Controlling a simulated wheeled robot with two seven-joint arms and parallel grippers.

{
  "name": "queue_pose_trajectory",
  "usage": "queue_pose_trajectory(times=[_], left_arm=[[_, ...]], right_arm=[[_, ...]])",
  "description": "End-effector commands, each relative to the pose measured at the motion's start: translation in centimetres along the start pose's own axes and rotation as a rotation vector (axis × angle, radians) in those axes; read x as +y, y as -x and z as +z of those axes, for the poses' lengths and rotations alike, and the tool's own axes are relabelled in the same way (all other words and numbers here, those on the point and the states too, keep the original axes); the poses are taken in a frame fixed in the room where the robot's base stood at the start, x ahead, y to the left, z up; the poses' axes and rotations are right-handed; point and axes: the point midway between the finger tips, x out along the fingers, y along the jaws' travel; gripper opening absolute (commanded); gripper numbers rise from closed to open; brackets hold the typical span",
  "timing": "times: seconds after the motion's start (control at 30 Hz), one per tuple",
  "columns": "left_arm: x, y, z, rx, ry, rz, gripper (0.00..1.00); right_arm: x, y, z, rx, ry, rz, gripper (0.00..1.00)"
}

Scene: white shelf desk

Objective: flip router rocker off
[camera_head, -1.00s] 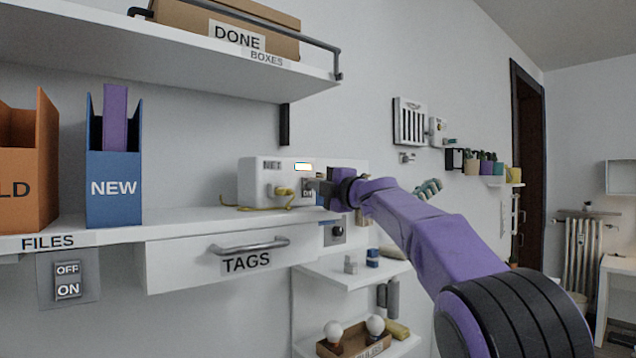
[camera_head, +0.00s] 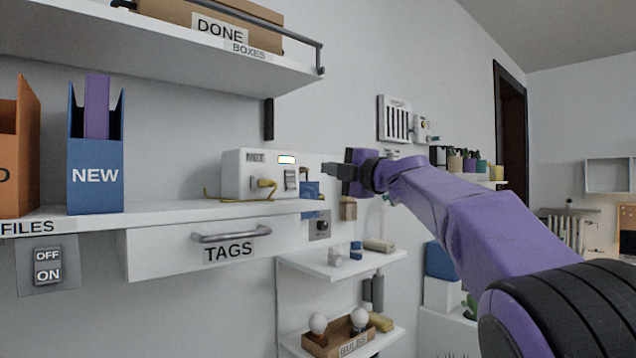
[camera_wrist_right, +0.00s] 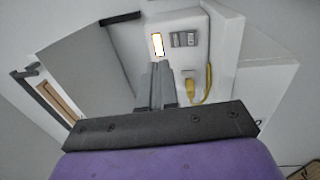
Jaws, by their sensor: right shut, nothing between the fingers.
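The router (camera_head: 236,178) is a white box marked NET on the right end of the shelf. Its front has a lit window (camera_head: 286,160), a small grey rocker (camera_head: 291,179) below it and a yellow plug (camera_head: 265,183) with a cable. My right gripper (camera_head: 326,170) is shut and empty, to the right of the router and apart from the rocker. In the right wrist view, the shut fingers (camera_wrist_right: 158,85) point toward the router, with the lit window (camera_wrist_right: 157,44) and rocker (camera_wrist_right: 184,39) beyond them. The rocker's lettering is too small to read. My left gripper is out of view.
Blue and orange file holders stand left on the shelf (camera_head: 160,219). A TAGS drawer (camera_head: 228,250) hangs beneath. An OFF/ON wall switch (camera_head: 48,265) is at lower left. Lower shelves hold small items and bulbs.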

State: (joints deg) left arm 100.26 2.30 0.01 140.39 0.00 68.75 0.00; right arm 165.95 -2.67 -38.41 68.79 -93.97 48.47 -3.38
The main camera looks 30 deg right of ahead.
Motion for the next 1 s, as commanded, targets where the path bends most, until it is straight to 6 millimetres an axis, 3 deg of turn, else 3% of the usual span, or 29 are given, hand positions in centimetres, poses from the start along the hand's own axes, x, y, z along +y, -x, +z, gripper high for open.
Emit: queue_pose_trajectory(times=[0.1, 0.27, 0.83, 0.93, 1.0], left_arm=[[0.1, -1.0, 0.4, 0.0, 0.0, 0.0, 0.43], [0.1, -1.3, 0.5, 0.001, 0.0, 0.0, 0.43], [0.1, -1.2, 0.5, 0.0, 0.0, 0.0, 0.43], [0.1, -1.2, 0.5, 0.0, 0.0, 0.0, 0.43], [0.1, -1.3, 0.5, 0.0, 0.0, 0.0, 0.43]], right_arm=[[0.2, 2.0, -0.1, 0.002, 0.003, 0.0, 0.0], [0.7, 3.4, 0.0, 0.0, 0.001, -0.001, 0.0], [0.9, 3.6, 0.0, 0.001, -0.002, 0.0, 0.0], [1.2, 3.6, -0.2, 0.025, -0.081, 0.043, 0.0], [-0.6, 3.3, -0.3, 0.064, -0.267, 0.098, 0.0]])
